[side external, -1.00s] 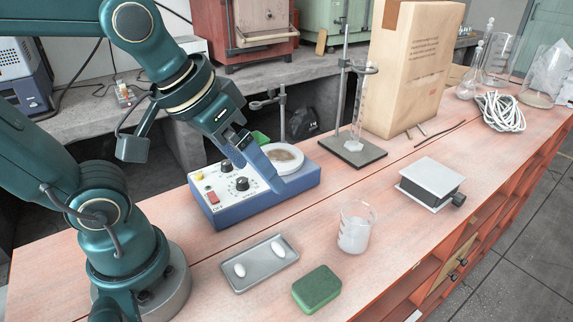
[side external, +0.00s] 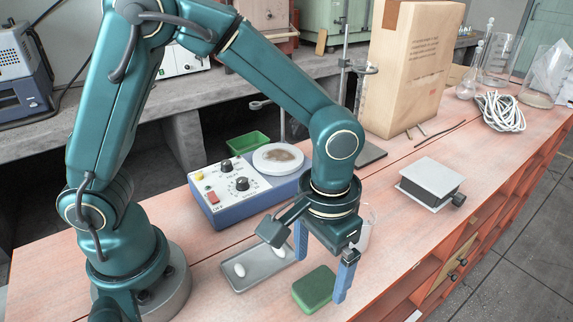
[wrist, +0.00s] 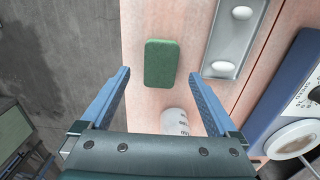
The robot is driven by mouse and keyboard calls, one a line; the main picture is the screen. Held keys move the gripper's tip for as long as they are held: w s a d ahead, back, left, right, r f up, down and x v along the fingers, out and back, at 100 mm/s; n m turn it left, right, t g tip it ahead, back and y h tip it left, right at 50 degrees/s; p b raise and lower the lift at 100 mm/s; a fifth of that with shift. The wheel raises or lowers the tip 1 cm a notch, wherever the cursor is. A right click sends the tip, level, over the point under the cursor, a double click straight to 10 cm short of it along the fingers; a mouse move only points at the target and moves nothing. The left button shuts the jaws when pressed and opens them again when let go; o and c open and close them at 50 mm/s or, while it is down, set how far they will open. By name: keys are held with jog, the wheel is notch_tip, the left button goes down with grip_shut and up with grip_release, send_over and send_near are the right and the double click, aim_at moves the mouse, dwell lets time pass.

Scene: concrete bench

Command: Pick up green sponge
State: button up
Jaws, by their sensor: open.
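The green sponge (side external: 315,288) lies flat on the pinkish bench near its front edge. It also shows in the wrist view (wrist: 160,63), ahead of my fingers and roughly between their lines. My gripper (side external: 322,268) is open and points down above the bench, close to the sponge. In the wrist view my gripper (wrist: 158,76) has its two blue fingers wide apart with nothing between the tips but bench and sponge. The sponge is apart from the fingers in the wrist view. In the side view the fingers stand to its upper left and its right.
A metal tray (side external: 240,285) with two white oval pieces lies left of the sponge. A glass beaker (wrist: 174,121) stands close behind, partly hidden by my gripper in the side view. A blue hotplate unit (side external: 225,213) and a small lab jack (side external: 432,180) are farther off.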

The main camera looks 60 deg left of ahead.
aim_at(317, 284)
jog(key=shift+f, duration=1.75)
jog(key=c, duration=1.4)
